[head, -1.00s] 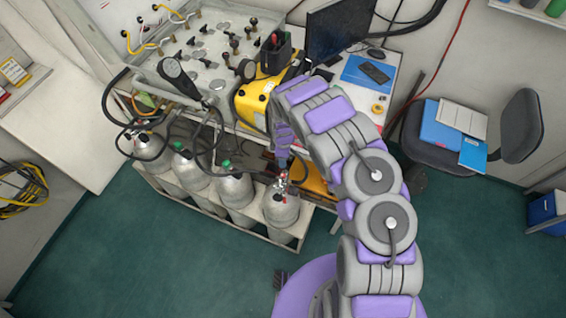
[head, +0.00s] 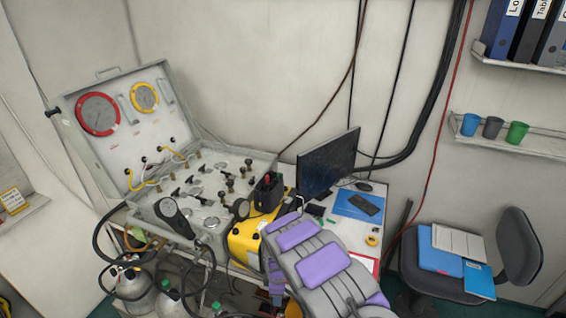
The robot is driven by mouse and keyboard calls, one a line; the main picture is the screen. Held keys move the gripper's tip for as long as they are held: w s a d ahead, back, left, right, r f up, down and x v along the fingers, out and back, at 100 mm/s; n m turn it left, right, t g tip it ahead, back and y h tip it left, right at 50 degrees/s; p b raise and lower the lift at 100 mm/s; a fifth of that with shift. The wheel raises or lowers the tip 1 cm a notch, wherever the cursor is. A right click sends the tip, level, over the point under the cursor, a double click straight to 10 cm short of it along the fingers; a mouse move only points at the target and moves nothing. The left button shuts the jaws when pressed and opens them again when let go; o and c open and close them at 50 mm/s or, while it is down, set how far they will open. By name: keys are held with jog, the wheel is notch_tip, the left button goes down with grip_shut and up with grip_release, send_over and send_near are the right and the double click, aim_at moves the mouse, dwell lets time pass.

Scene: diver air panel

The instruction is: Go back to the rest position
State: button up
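My arm, grey and purple, comes up from the bottom of the head view, right of the air panel and in front of the desk. My gripper is below the picture's lower edge or hidden behind my arm, so its fingers do not show. The diver air panel (head: 205,200) is an open grey case with a red-ringed gauge (head: 98,114) and a yellow-ringed gauge (head: 145,96) in its lid. Grey air cylinders (head: 133,285) with green tops stand below it, cut off by the bottom edge.
A yellow case (head: 247,238) sits between the panel and my arm. A monitor (head: 328,163) and a blue folder (head: 357,205) are on the desk behind my arm. A chair (head: 519,245) stands at the right. Shelves with cups (head: 493,128) and binders hang on the wall.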

jog(key=s+d+r+m+h+b, duration=0.1)
jog(key=s+d+r+m+b, duration=0.2)
jog(key=s+d+r+m, duration=0.5)
jog(key=s+d+r+m+b, duration=0.15)
jog(key=d+r+b, duration=0.25)
jog(key=d+r, duration=0.5)
jog(key=s+r+m+g+b, duration=0.1)
jog(key=s+r+m+b, duration=0.2)
jog(key=s, duration=1.2)
jog(key=s+r+m+y+b, duration=0.1)
jog(key=s+r+m+b, duration=0.2)
jog(key=s, duration=1.2)
jog(key=shift+s+r+m+g+b, duration=0.15)
jog(key=shift+m+g+b, duration=0.3)
jog(key=shift+m, duration=0.5)
